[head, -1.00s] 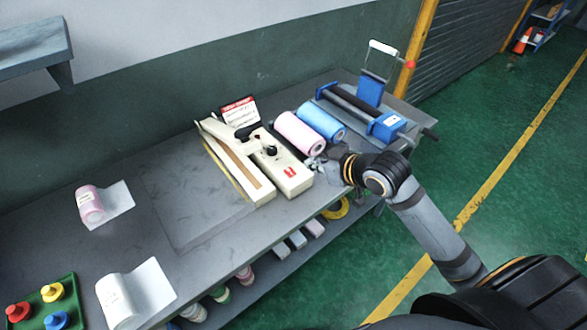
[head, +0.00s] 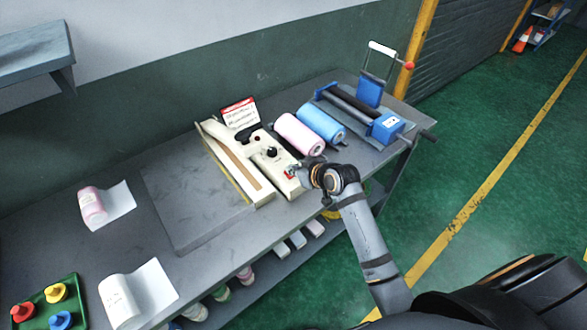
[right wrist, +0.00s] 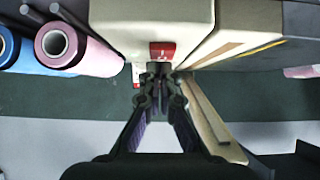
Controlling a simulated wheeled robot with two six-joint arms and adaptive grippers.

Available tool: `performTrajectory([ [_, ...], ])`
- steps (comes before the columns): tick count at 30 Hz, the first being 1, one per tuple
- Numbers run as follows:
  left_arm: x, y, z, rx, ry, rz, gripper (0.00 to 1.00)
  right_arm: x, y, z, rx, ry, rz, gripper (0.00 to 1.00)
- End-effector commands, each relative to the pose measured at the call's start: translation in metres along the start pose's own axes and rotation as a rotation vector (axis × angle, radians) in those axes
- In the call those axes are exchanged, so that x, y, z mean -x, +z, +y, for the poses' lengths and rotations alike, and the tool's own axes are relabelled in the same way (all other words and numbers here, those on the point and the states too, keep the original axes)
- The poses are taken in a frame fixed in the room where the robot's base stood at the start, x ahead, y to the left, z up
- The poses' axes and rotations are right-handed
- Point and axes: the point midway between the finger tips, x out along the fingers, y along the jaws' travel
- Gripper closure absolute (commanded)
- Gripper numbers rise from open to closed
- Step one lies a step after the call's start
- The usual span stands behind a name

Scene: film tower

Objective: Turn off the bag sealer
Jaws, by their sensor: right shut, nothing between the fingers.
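The bag sealer (head: 235,160) is a cream machine on the grey bench, with a long arm and a black knob (head: 271,152) on its top. A red switch (right wrist: 162,50) sits on its cream housing (right wrist: 120,18) near the front end. My right gripper (right wrist: 160,68) is shut and empty, with its tips right at the red switch; I cannot tell whether they touch it. In the head view the right gripper (head: 294,172) covers most of the switch. The switch's position cannot be read. My left gripper is in neither view.
A pink roll (head: 300,134) and a blue roll (head: 321,123) lie close to the sealer, with a blue roller device (head: 386,127) beyond. A red-and-white sign (head: 240,113) stands behind the sealer.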

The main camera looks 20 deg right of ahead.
Motion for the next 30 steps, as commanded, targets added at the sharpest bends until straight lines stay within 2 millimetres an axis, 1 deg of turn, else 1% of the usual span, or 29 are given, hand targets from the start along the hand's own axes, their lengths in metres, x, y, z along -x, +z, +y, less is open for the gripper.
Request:
performTrajectory([
  [11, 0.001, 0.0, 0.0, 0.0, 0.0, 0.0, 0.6, -0.002, 0.003, 0.0, -0.001, 0.0, 0.0, 1.0],
  [14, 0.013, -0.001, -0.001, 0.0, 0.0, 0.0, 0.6, -0.001, -0.002, 0.001, -0.002, 0.001, -0.024, 1.0],
  [16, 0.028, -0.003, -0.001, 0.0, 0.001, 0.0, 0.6, -0.002, -0.005, 0.0, -0.004, 0.0, -0.064, 1.0],
  [17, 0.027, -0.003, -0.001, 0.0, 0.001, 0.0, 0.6, -0.005, -0.001, 0.001, -0.003, 0.001, -0.076, 1.0],
  [18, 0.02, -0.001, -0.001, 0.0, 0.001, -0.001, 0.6, -0.007, 0.004, 0.001, -0.002, 0.001, -0.074, 1.0],
  [19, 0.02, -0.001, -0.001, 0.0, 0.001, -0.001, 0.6, -0.007, 0.005, 0.001, -0.002, 0.001, -0.073, 1.0],
  [25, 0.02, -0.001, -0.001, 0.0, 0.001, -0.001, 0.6, -0.008, 0.004, 0.001, -0.002, 0.001, -0.073, 1.0],
  [30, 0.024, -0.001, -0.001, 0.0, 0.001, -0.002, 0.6, -0.01, -0.002, 0.001, -0.002, 0.001, -0.073, 1.0],
])
